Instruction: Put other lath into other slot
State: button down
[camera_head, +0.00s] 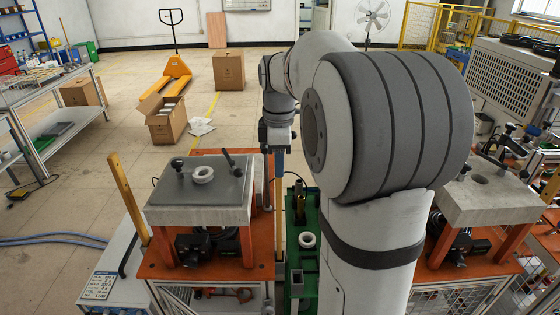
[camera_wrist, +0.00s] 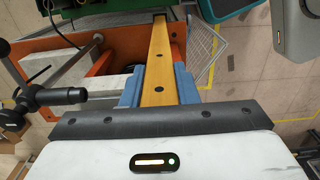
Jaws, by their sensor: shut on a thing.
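My gripper (camera_head: 279,165) is shut on a yellow-brown lath (camera_head: 279,222), which hangs down along the right side of the left orange bench. In the wrist view, the blue fingers (camera_wrist: 159,88) clasp both sides of this lath (camera_wrist: 159,60), and its far part extends past them. A second yellow lath (camera_head: 128,198) stands tilted at the left edge of the same bench, its lower end by the orange top. I cannot make out a slot clearly, nor whether the held lath's lower end is in one.
The orange bench (camera_head: 165,262) carries a grey slab (camera_head: 220,208) with a white ring (camera_head: 203,174) and black-knobbed handles. A green unit (camera_head: 310,273) with another ring (camera_head: 307,240) stands close to the right of the held lath. A second slab (camera_head: 500,205) is at right.

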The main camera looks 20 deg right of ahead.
jog(key=shift+f, duration=0.2)
jog(key=shift+f+b, duration=2)
jog(key=shift+f, duration=0.9)
jog(key=shift+r, duration=0.1)
jog(key=c, duration=1.1)
grip_release()
jog(key=shift+o, duration=0.2)
notch_tip(320, 180, up, 8)
send_over(279, 181)
jog(key=w, duration=0.1)
jog(key=shift+w+d, duration=0.15)
jog(key=shift+d, duration=0.15)
